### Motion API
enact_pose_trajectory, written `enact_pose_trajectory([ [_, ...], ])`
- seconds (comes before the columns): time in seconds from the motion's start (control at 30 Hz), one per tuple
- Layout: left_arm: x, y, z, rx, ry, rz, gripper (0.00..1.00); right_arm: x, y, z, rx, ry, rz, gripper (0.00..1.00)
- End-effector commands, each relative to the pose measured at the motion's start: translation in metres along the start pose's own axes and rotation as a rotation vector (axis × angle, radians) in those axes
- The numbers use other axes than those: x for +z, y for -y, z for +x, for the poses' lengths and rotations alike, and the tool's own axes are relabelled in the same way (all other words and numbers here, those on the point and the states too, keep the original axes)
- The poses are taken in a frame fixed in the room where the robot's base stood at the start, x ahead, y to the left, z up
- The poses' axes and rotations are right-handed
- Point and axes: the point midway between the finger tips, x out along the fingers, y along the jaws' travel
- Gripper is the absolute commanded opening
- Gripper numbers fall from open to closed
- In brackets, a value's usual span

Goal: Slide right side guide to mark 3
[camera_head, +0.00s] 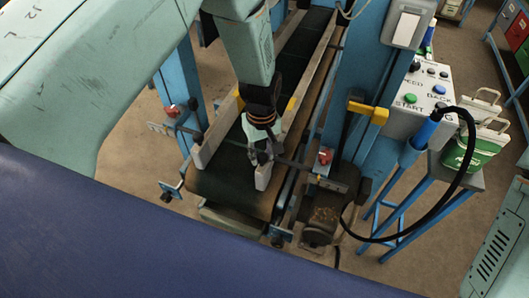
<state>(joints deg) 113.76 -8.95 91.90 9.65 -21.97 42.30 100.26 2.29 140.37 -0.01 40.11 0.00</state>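The right side guide (262,178) is a pale rail along the right part of the dark conveyor belt (224,167). Its near end shows just below my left gripper (264,157), and its middle is partly hidden by my gripper and arm. The fingertips are at the guide's near end; I cannot tell whether they close on it. The left side guide (206,143) is a matching rail on the belt's left side. A red knob (324,157) sits on the cross rod right of the belt. The mark numbers are not readable. My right gripper is not in view.
A second red knob (172,111) is on the left bracket. Blue posts flank the conveyor.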

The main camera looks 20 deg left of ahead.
Motion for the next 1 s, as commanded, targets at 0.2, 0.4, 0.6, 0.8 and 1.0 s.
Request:
enact_pose_trajectory([
  [0.2, -0.001, -0.002, -0.002, 0.004, -0.004, 0.000, 0.50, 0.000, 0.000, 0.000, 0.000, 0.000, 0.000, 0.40],
  [0.4, -0.001, -0.001, -0.001, 0.002, -0.002, 0.000, 0.54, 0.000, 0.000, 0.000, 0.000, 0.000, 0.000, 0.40],
  [0.6, -0.001, -0.001, -0.004, 0.003, -0.003, 0.000, 0.54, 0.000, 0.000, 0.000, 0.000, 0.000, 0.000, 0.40],
  [0.8, -0.001, -0.002, -0.032, 0.004, -0.005, 0.002, 0.54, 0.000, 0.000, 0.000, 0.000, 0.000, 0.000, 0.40],
  [1.0, -0.001, -0.002, -0.075, 0.005, -0.005, 0.000, 0.54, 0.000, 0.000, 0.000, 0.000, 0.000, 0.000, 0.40],
])
